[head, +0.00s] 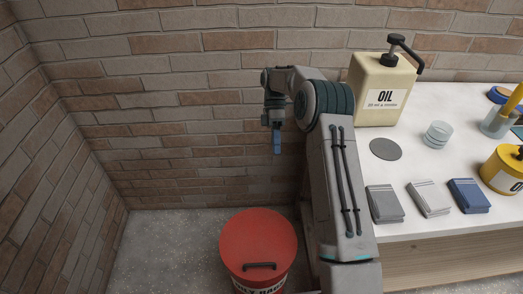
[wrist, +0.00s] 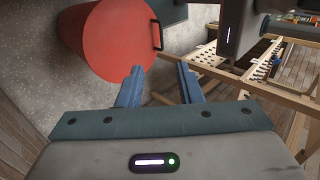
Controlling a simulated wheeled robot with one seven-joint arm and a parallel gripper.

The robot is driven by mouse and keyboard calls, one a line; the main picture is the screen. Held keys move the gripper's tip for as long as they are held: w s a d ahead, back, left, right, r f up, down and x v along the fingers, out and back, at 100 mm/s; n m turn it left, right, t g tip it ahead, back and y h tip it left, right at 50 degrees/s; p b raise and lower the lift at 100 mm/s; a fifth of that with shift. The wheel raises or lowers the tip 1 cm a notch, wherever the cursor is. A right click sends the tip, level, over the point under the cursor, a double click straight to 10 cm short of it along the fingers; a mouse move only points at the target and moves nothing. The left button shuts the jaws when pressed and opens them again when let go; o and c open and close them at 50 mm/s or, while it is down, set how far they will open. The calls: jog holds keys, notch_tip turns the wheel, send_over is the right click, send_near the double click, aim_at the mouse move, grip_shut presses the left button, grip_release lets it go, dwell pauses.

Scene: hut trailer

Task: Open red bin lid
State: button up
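The red bin (head: 258,240) stands on the floor at the bottom middle of the head view. Its round red lid lies closed on top, with a dark handle (head: 260,266) on the near side. In the wrist view the red lid (wrist: 105,40) is at the upper left, and its black handle (wrist: 157,34) is at the lid's right edge. My gripper (head: 277,147) hangs in the air near the brick wall, above and beyond the bin. In the wrist view its two blue fingers (wrist: 158,85) are apart with nothing between them, short of the lid.
A white-topped table (head: 410,150) stands to the right, carrying an oil dispenser (head: 383,92), folded cloths (head: 430,199), a glass (head: 438,134) and a yellow oil container (head: 505,170). Brick walls close off the back and left. The floor (head: 160,250) left of the bin is clear.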

jog(key=d+r, duration=0.1)
jog(key=s+d+r, duration=0.1)
jog(key=d, duration=0.1)
jog(key=d+r, duration=0.1)
jog(key=shift+s+d, duration=0.3)
jog(key=shift+s, duration=0.1)
